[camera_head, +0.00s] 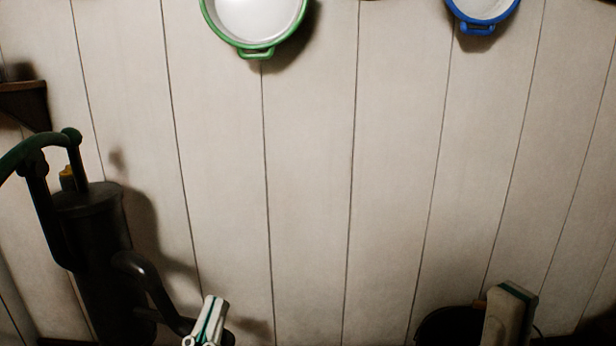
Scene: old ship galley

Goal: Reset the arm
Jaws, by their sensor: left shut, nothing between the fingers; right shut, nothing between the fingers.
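My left gripper (212,305) shows at the bottom edge, left of the middle. Its pale fingers with dark green pads point up and are shut, with nothing between them. It is beside the dark spout of a hand pump.
A dark hand pump (95,245) with a green handle stands at the left. A green-rimmed pan (255,20) and a blue-rimmed pan (485,8) hang on the pale plank wall (310,180). The wall's middle is bare.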

